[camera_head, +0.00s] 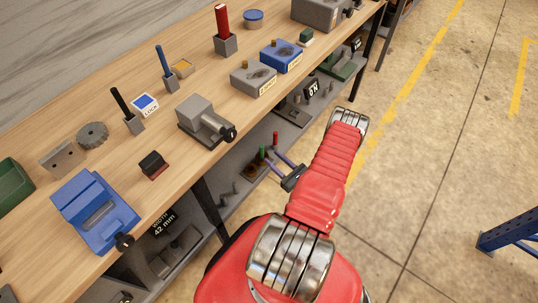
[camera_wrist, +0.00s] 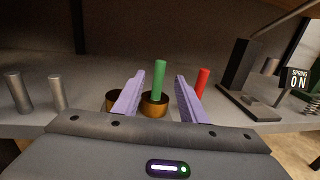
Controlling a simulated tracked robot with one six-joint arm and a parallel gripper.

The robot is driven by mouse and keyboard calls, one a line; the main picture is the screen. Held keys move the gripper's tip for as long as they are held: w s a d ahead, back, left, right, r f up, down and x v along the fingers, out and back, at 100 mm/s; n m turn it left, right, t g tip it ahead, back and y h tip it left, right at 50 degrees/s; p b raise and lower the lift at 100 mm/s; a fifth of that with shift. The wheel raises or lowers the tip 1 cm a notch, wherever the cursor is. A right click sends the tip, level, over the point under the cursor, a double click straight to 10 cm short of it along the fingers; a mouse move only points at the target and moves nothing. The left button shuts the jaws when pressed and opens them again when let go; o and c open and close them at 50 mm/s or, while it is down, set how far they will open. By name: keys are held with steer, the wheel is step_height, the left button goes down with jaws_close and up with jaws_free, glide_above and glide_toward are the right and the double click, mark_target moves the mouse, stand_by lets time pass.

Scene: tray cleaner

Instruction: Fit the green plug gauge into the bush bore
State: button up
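The green plug gauge (camera_wrist: 159,80) stands upright between my fingers in the wrist view. Its lower end meets a brass bush (camera_wrist: 155,108); I cannot tell whether it sits in the bore or just behind the rim. My gripper (camera_wrist: 160,76) is open, with its two purple fingers apart on either side of the green gauge and gaps on both sides. A second brass ring (camera_wrist: 112,98) is partly hidden behind the left finger. In the head view my gripper (camera_head: 267,167) reaches onto the lower shelf, near the green gauge (camera_head: 262,152).
A red gauge (camera_wrist: 203,82) stands just right of my right finger. Grey pins (camera_wrist: 16,92) stand at the left. The bench top (camera_head: 190,145) overhangs the shelf.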

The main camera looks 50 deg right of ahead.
steer(key=shift+s+a, duration=0.1)
steer(key=shift+s, duration=0.65)
stand_by(0.6)
